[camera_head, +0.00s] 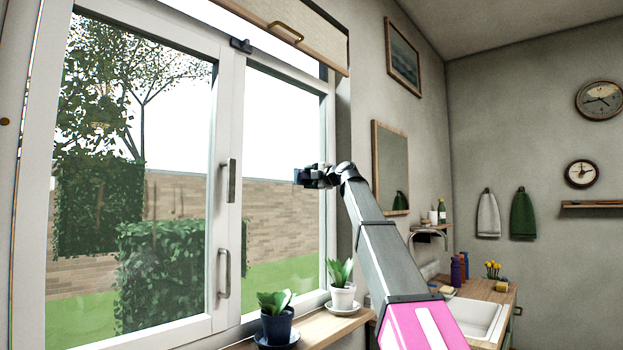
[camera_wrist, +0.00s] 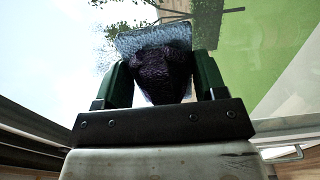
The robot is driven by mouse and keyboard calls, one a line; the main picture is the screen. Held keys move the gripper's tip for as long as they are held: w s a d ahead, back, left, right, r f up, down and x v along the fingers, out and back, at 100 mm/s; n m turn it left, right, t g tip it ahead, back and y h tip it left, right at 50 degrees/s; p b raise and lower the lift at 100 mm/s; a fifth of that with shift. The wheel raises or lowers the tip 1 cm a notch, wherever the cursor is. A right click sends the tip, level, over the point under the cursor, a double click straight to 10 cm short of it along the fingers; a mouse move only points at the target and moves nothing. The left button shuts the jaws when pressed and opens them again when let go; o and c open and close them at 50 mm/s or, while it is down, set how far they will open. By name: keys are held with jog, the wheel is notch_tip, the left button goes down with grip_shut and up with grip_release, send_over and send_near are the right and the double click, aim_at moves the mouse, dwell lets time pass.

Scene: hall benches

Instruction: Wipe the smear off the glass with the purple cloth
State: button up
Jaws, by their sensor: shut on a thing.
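My gripper (camera_head: 313,177) is raised in front of the right window pane (camera_head: 283,130), near that pane's right side. In the wrist view its two green fingers are shut on the dark purple cloth (camera_wrist: 162,75), which is bunched between them. A flat blue-grey textured patch (camera_wrist: 150,38) shows just beyond the cloth. I cannot tell whether it is part of what I hold. Whether the cloth touches the glass is also unclear. Faint brownish streaks (camera_head: 166,207) show through or on the left pane (camera_head: 180,120); I cannot tell if they are the smear.
A blue-potted plant (camera_head: 278,318) and a white-potted plant (camera_head: 342,285) stand on the sill (camera_head: 318,328) below my arm. Window handles (camera_head: 224,272) stick out at the middle frame. A blind (camera_head: 300,30) hangs above. A sink (camera_head: 474,317) is at the right.

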aim_at(293, 182)
jog(key=shift+s+a, duration=1.1)
jog(key=shift+s, duration=0.2)
jog(key=shift+s+a, duration=1.05)
jog(key=shift+s, duration=0.25)
jog(key=shift+s+a, duration=0.7)
jog(key=shift+s, duration=0.3)
jog(key=shift+s+a, duration=0.7)
jog(key=shift+s, duration=0.25)
jog(key=shift+s+a, duration=0.7)
jog(key=shift+s, duration=0.3)
jog(key=shift+s+a, duration=1.3)
jog(key=shift+s, duration=0.2)
jog(key=shift+s+f, duration=0.1)
jog(key=shift+f, duration=0.85)
jog(key=shift+w+d, duration=0.5)
jog(key=shift+w, duration=0.3)
jog(key=shift+w+d, duration=0.5)
jog(key=shift+w, duration=0.25)
jog(key=shift+w+d+f, duration=0.1)
jog(key=shift+w+d, duration=1.2)
jog(key=shift+w, duration=0.2)
jog(key=shift+w+d, duration=1.3)
jog(key=shift+w, duration=0.2)
jog(key=shift+w+d, duration=0.75)
jog(key=shift+w, duration=0.25)
jog(key=shift+w+d, duration=0.7)
jog(key=shift+w, duration=0.25)
jog(key=shift+w+d, duration=0.75)
jog(key=shift+w, duration=0.25)
jog(key=shift+d, duration=0.1)
